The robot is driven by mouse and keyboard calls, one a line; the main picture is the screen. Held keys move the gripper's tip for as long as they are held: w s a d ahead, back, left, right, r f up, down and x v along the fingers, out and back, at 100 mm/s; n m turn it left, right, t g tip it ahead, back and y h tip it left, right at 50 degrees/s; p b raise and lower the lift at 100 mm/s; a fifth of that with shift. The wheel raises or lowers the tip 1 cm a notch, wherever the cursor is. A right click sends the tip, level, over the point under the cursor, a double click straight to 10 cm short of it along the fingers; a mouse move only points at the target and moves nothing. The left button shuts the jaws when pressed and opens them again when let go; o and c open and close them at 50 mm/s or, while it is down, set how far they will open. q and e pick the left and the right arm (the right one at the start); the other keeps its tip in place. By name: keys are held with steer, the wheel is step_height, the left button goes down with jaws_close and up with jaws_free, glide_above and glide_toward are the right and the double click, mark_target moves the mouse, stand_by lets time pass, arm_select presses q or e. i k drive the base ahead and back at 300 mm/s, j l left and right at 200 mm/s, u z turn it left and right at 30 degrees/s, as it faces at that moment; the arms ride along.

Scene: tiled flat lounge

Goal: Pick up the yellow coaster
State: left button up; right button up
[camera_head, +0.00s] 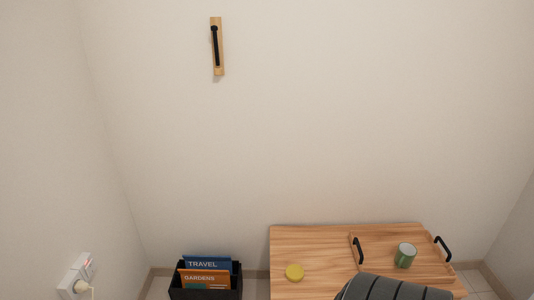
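The yellow coaster (294,272) is a small round disc lying flat on the left part of a wooden table (310,240), near the bottom of the head view. Nothing covers it. Neither of my grippers shows in this view.
A dark striped thing (390,289) is at the bottom edge. A black box (206,294) of magazines stands left of the table. A socket (78,276) with a plug is at left.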

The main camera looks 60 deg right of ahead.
mark_target(295, 273)
steer(key=z, duration=2.05)
steer(key=i+l+z, duration=0.1)
steer(key=l, duration=0.3)
steer(key=i+l, duration=0.15)
steer(key=l, duration=0.3)
steer(key=i+l+z, duration=0.15)
steer(key=l, duration=0.25)
